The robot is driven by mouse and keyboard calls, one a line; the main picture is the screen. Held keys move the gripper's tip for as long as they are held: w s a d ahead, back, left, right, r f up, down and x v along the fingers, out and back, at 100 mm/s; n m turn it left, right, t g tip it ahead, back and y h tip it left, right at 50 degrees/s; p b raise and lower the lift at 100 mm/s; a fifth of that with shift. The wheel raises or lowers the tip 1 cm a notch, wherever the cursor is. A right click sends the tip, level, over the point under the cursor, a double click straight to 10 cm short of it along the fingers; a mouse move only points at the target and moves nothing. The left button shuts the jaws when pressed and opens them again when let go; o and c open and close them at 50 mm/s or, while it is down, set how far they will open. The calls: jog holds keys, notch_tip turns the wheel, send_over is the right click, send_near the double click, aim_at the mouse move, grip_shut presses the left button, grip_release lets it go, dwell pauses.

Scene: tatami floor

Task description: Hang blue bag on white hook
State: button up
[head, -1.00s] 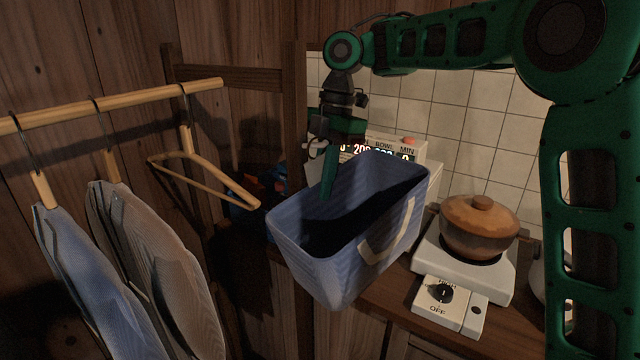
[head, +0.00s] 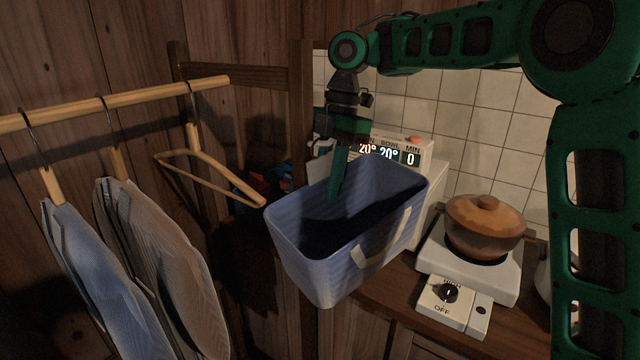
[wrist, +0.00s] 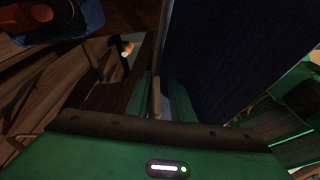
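The blue bag (head: 335,275) is a ribbed, open-topped box shape with a pale handle on its near side. It is tilted and hangs in front of the counter in the head view. My gripper (head: 336,190) reaches down at the bag's far rim, one green finger showing inside the opening. In the wrist view my gripper (wrist: 163,100) has a pale strip, likely the far handle, between its fingers, and the bag's dark wall (wrist: 225,60) fills the right. The gripper appears shut on the bag. I see no white hook in either view.
A wooden rail (head: 120,100) with a bare hanger (head: 215,180) and hung clothes (head: 165,260) stands at left. A brown pot (head: 484,226) sits on a white stove (head: 470,268) on the counter at right. A white appliance (head: 425,160) with a display stands behind the bag.

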aim_at(332, 152)
jog(key=shift+r, duration=0.1)
jog(key=shift+v, duration=1.85)
jog(key=shift+w+d+r, duration=0.15)
jog(key=shift+w+r, duration=0.05)
jog(key=shift+r, duration=1.05)
jog(key=shift+w+d+r, duration=0.15)
jog(key=shift+d+r, duration=0.1)
jog(key=shift+r, duration=0.4)
